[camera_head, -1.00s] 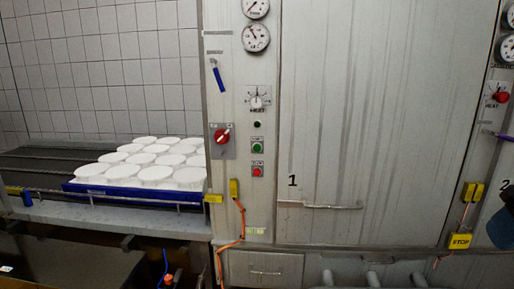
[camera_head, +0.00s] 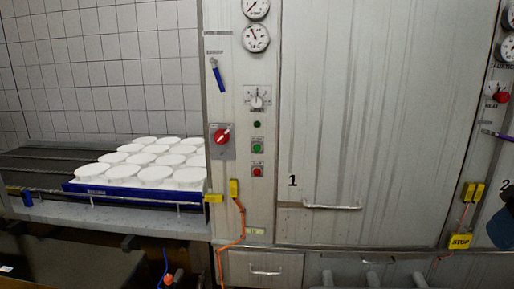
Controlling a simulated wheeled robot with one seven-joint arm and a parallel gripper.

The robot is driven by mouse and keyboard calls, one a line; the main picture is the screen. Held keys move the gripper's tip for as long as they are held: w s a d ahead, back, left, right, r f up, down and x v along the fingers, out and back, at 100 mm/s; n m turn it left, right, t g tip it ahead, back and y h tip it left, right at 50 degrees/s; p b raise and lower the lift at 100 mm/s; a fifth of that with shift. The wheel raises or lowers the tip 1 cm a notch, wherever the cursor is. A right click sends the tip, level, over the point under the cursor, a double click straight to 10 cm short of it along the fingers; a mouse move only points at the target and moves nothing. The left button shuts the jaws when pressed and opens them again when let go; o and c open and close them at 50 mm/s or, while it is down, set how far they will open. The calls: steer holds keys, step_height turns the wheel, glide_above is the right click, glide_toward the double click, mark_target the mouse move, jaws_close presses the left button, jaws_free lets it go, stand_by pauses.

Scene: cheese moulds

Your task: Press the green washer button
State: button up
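The green button (camera_head: 257,147) is a small round button in a grey housing on the narrow control panel (camera_head: 228,110), left of the large metal door marked 1 (camera_head: 385,110). A red button (camera_head: 257,171) sits just below it, and a small dark button or lamp (camera_head: 257,124) just above it. A red rotary switch (camera_head: 221,137) is to its left. Nothing covers the green button. My gripper is not in view. A dark blue rounded shape at the right edge is cut off, and I cannot tell what it is.
A blue tray (camera_head: 128,196) of white round moulds (camera_head: 145,157) sits on the conveyor (camera_head: 45,160) at left. An orange cable (camera_head: 242,225) hangs below the panel. A yellow STOP sign (camera_head: 460,241) is at lower right. Pipes (camera_head: 373,279) run along the bottom edge.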

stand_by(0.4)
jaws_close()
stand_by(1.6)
